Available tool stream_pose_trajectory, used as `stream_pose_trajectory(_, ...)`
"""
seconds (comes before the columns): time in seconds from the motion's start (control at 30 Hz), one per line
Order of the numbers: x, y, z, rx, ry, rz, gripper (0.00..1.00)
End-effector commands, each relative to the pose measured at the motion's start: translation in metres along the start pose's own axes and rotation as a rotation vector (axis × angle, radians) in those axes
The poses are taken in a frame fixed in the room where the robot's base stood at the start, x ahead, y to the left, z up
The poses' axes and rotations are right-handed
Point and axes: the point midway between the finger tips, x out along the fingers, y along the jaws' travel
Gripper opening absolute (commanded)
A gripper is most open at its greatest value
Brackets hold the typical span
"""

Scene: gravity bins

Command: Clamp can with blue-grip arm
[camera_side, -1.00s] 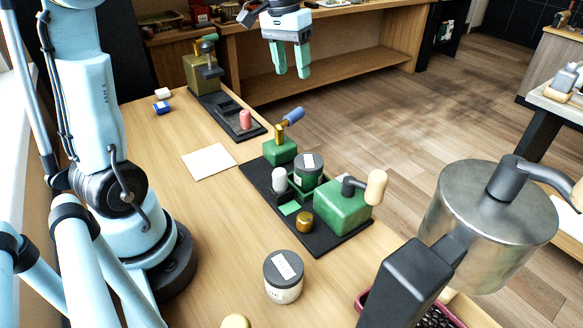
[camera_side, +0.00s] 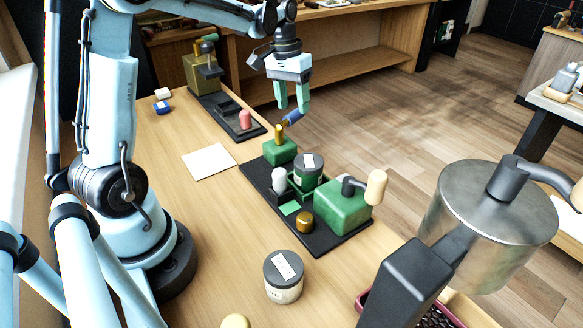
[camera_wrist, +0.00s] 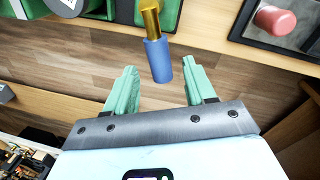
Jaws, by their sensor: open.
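A green can with a dark lid and white label (camera_side: 308,168) stands in a green holder on a black base plate (camera_side: 327,238). A brass lever arm with a blue grip (camera_side: 292,118) rises from a green block (camera_side: 279,151) on the same plate. My gripper (camera_side: 292,108) is open, with its green fingers above and around the blue grip in the side view. In the wrist view the blue grip (camera_wrist: 158,60) lies between and just beyond the open fingertips (camera_wrist: 160,72). I cannot tell whether any finger touches it.
A green block with a tan-knobbed crank (camera_side: 342,208), a white knob (camera_side: 279,180) and a brass knob (camera_side: 305,222) share the plate. A second fixture with a pink peg (camera_side: 245,119) stands behind. A lidded jar (camera_side: 283,277) stands in front. A large metal pot (camera_side: 485,225) fills the right foreground.

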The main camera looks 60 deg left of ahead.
Motion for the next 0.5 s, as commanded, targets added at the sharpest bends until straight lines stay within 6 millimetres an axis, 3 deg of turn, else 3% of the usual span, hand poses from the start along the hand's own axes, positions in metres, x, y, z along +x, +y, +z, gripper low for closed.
stream_pose_trajectory(0.2,0.021,0.000,0.000,0.001,0.000,0.000,0.55)
stream_pose_trajectory(0.5,0.025,0.000,0.000,0.001,0.000,0.000,0.55)
